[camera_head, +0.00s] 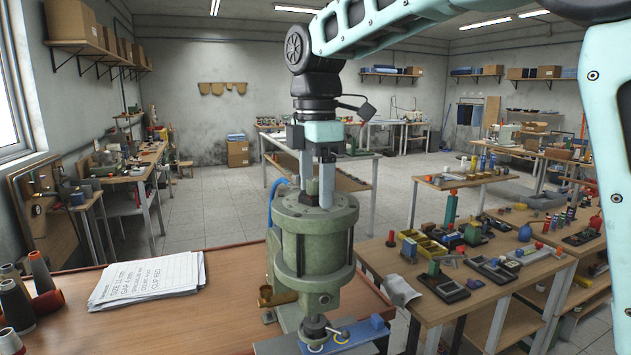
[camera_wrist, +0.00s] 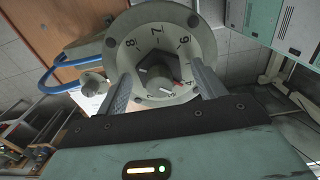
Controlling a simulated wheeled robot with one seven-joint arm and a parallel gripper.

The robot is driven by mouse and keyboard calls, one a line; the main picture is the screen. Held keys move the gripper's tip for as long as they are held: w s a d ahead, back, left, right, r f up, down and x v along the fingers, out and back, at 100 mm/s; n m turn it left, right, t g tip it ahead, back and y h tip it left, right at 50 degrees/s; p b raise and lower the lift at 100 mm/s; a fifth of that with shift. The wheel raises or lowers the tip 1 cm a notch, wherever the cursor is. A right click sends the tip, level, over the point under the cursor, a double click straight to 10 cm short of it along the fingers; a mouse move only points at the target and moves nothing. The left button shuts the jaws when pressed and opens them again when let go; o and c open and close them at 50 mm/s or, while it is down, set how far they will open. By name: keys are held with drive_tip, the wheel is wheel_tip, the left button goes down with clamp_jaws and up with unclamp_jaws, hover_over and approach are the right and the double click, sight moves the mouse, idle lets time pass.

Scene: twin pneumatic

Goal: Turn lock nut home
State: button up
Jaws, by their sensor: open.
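A green pneumatic cylinder unit (camera_head: 313,240) stands upright on the wooden bench. My gripper (camera_head: 316,190) points straight down over its top. In the wrist view, my gripper (camera_wrist: 160,75) is open, with one finger on each side of a dark hexagonal nut (camera_wrist: 157,77). The nut sits at the centre of a round pale dial (camera_wrist: 133,50) marked with numbers. A small red mark shows on the nut's right side. Gaps seem to show between fingers and nut; I cannot tell whether either finger touches it. In the head view the fingers mostly hide the nut.
Papers (camera_head: 150,278) lie on the bench to the left, with thread cones (camera_head: 40,275) at its left edge. A brass fitting (camera_head: 277,296) sticks out at the cylinder's lower left. A blue hose (camera_wrist: 55,75) runs beside the unit. A parts table (camera_head: 470,285) stands to the right.

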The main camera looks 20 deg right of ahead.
drive_tip(key=c, duration=1)
drive_tip(key=shift+m, duration=0.3)
drive_tip(key=shift+r+m+p, duration=0.15)
drive_tip(key=shift+m+p, duration=0.45)
drive_tip(key=shift+m, duration=0.4)
drive_tip(key=m+p, duration=0.1)
drive_tip(key=m, duration=0.2)
drive_tip(key=shift+m, duration=0.3)
drive_tip(key=m+p, duration=0.2)
drive_tip(key=m, duration=0.3)
drive_tip(key=shift+m, duration=0.3)
